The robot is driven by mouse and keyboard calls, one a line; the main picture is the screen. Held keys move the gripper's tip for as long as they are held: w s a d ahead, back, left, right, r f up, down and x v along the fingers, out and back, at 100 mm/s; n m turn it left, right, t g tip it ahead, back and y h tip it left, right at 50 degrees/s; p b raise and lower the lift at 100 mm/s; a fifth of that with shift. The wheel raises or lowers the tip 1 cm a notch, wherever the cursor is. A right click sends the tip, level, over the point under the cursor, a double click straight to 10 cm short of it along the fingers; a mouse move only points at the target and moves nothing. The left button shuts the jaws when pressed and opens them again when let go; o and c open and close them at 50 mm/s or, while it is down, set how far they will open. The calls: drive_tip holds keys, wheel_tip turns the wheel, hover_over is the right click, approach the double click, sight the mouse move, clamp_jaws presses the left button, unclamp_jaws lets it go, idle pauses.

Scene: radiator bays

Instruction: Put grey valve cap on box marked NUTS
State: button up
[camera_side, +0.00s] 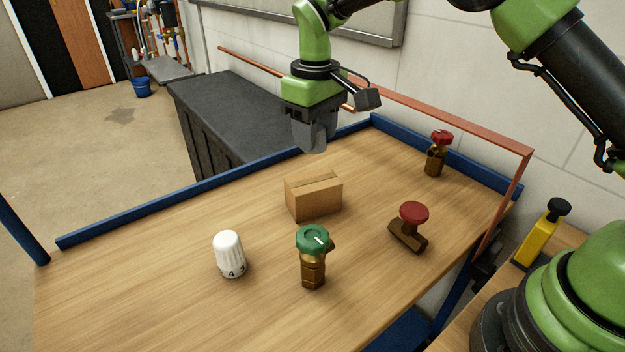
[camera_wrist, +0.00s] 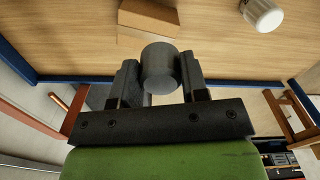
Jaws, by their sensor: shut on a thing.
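My gripper (camera_side: 314,143) is shut on the grey valve cap (camera_wrist: 160,68), a smooth grey cylinder that shows between the two fingers in the wrist view. In the side view the fingers mostly hide the cap. My gripper hangs above the table near its far blue edge. A brown cardboard box (camera_side: 314,197) stands on the table in front of and below the gripper, apart from it; it also shows at the top of the wrist view (camera_wrist: 148,20). Its top is bare, and I see no readable NUTS marking on it.
A white numbered cap (camera_side: 229,255) and a green-topped brass valve (camera_side: 312,256) stand nearer the camera. A red-topped valve (camera_side: 410,227) lies tilted to the right, and another red-topped valve (camera_side: 437,153) stands in the far corner. Blue rails (camera_side: 190,202) edge the table. A copper pipe (camera_side: 450,118) runs behind.

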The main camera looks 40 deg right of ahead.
drive_tip(key=d, duration=0.2)
hover_over(323, 188)
wheel_tip(323, 188, down, 5)
drive_tip(key=shift+r, duration=0.1)
drive_tip(key=shift+f, duration=2.3)
drive_tip(key=shift+f, duration=0.15)
drive_tip(key=o, duration=0.9)
